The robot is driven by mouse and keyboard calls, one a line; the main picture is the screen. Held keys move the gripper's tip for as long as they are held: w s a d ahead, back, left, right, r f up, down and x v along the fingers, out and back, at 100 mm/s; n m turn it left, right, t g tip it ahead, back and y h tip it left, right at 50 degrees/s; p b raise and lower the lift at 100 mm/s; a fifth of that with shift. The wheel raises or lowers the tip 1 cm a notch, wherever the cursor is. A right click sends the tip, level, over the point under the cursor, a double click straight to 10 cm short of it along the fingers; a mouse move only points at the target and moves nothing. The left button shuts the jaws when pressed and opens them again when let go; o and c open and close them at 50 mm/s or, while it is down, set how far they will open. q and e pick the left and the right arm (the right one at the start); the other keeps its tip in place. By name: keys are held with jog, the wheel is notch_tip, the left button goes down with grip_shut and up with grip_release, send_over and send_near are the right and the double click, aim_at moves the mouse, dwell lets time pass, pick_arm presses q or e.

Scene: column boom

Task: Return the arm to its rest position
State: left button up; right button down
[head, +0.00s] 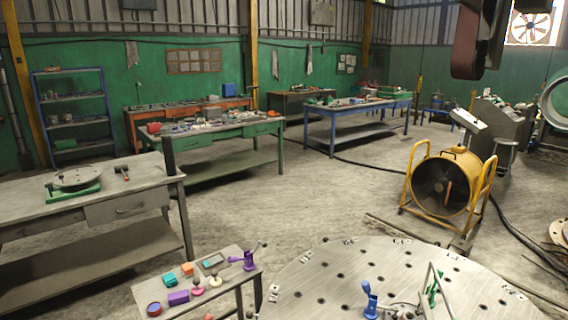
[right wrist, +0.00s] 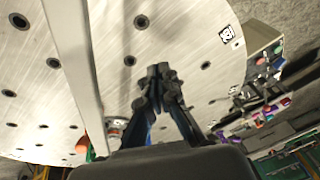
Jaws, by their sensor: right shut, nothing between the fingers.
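My right gripper (right wrist: 160,80) is seen in the right wrist view, reaching up from the bottom middle. Its dark fingers are together and hold nothing. Behind it in that view is the pale round plate (right wrist: 190,25) with dark holes; I cannot tell how far above the plate the fingers are. In the head view the round plate (head: 310,285) lies at the bottom right. Neither gripper shows in the head view, and my left gripper is in no view.
A blue clamp (head: 370,303) and a green-handled clamp (head: 433,290) stand on the plate. A small side table (head: 235,279) with coloured parts is beside it. A grey workbench (head: 35,222) is at left, a yellow drum fan (head: 443,186) at right. Open floor lies between.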

jog(key=s+a+r+m+t+h, duration=0.1)
jog(key=s+a, duration=0.4)
jog(key=s, duration=0.3)
jog(key=s+a+r+m+t+h, duration=0.15)
jog(key=s+a, duration=0.25)
jog(key=s, duration=0.4)
notch_tip(320, 180, down, 31)
jog(key=s+n+g+b, duration=0.1)
jog(key=g+b, duration=0.1)
jog(key=b, duration=0.4)
pick_arm(q)
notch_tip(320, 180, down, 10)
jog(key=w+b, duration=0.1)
jog(key=b, duration=0.3)
pick_arm(e)
jog(key=s+d+f+g, duration=0.1)
jog(key=s+d+f, duration=0.1)
jog(key=s+f, duration=1.5)
notch_tip(320, 180, down, 4)
jog(key=shift+s+d+r, duration=0.15)
jog(key=shift+s+d, duration=0.05)
jog(key=shift+d, duration=0.1)
jog(key=shift+n+g, duration=0.25)
jog(key=shift+s, duration=0.1)
